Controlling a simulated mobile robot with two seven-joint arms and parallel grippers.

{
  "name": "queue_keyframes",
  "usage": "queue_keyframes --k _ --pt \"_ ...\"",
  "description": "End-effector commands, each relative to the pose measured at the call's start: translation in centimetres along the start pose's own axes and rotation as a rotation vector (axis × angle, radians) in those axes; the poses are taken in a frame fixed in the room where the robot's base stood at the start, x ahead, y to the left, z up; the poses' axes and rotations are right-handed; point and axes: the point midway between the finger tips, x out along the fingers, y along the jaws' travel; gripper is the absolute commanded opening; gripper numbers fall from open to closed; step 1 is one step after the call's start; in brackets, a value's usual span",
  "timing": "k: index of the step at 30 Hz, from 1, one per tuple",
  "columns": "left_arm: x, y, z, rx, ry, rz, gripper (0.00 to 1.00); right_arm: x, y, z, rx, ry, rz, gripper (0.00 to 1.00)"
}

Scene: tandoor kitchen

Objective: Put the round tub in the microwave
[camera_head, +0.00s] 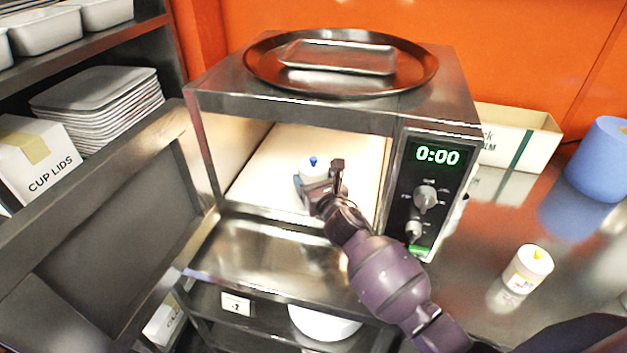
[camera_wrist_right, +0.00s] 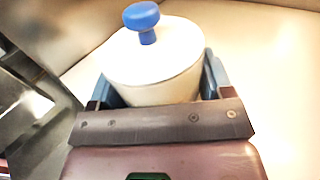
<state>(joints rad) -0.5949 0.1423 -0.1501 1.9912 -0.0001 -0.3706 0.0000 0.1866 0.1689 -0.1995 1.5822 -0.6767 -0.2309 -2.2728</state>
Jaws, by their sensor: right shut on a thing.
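The microwave (camera_head: 398,112) stands on a steel counter with its door (camera_head: 110,235) swung open to the left. Its display reads 0:00. The round tub (camera_head: 312,168), white with a blue knob on its lid, is inside the lit cavity, and it shows large in the right wrist view (camera_wrist_right: 152,72). My right gripper (camera_head: 322,186) reaches in through the opening and is shut on the tub, with a finger on each side of it. The tub looks upright. I cannot tell whether its base touches the cavity floor. My left gripper is not in view.
A round dark tray (camera_head: 262,62) with a metal pan (camera_head: 338,57) lies on top of the microwave. Shelves with stacked trays (camera_head: 95,95) are at left.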

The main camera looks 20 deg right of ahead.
Motion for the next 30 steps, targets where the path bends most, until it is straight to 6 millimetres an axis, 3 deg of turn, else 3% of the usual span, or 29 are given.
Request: queue_keyframes --k 5,6,11,22,30 --pt "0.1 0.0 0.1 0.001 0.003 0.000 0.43 0.0 0.0 -0.3 -0.001 -0.002 0.001 0.41" --pt "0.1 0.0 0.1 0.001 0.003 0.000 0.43 0.0 0.0 -0.3 -0.001 0.000 0.000 0.77" --pt "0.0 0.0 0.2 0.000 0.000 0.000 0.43 0.0 0.0 -0.3 0.000 0.000 0.000 0.99" --pt "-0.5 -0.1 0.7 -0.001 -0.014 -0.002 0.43 0.0 0.0 0.2 0.000 0.000 0.000 0.99" --pt "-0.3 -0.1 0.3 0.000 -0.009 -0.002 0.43 -4.3 -0.1 -0.1 -0.001 0.001 0.000 0.99"
